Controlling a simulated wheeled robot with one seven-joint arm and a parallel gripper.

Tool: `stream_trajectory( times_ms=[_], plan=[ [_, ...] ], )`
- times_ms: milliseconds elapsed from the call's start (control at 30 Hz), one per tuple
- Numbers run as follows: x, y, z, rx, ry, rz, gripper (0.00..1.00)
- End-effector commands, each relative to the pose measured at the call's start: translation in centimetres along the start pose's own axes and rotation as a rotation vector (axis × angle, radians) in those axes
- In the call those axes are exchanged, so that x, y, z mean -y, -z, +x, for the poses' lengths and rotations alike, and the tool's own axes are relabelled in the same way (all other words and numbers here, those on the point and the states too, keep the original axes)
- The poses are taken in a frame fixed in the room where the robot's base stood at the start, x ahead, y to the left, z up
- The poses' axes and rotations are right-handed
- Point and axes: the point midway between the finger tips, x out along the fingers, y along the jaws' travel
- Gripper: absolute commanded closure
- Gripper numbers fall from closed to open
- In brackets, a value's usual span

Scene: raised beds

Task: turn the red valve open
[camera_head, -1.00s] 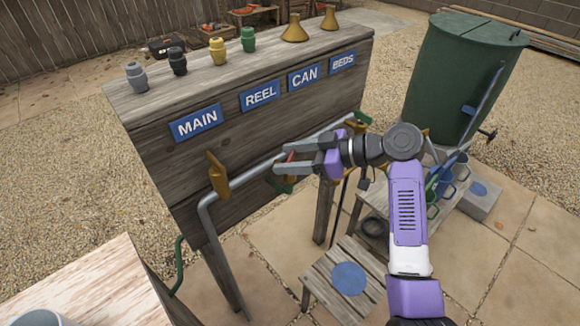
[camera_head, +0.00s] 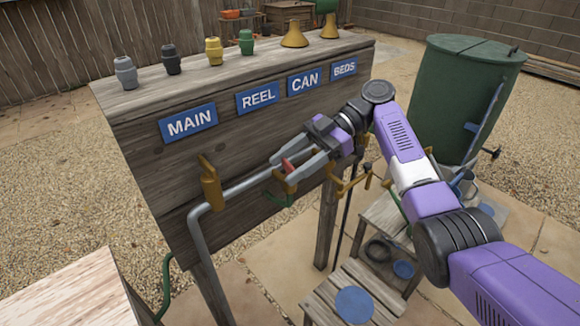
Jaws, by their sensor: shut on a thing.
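The red valve handle (camera_head: 288,166) sits on a brass tap body (camera_head: 288,183) on the grey pipe, below the REEL and CAN signs. My gripper (camera_head: 286,164) comes in from the right and is shut on the red handle, with one finger on each side of it. Much of the handle is hidden between the fingers, so its exact angle is hard to tell.
The grey pipe (camera_head: 240,188) runs along the wooden board, with another brass valve (camera_head: 209,182) at its left end. Couplings and brass cones stand on the top ledge. A green barrel (camera_head: 460,100) and small wooden benches stand at the right.

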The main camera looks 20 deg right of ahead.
Motion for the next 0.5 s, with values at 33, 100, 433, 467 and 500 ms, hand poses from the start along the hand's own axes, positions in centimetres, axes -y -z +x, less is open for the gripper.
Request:
stream_trajectory(
  times_ms=[33,100,433,467,500],
  plan=[
    [0.01,-0.14,-0.09,0.005,0.024,-0.005,0.86],
    [0.01,-0.14,-0.05,0.004,0.054,-0.016,0.86],
    [0.02,-0.13,0.06,0.003,0.158,-0.060,0.86],
    [0.02,-0.10,0.08,0.003,0.165,-0.064,0.86],
    [0.02,-0.09,0.07,0.003,0.172,-0.066,0.86]
  ],
)
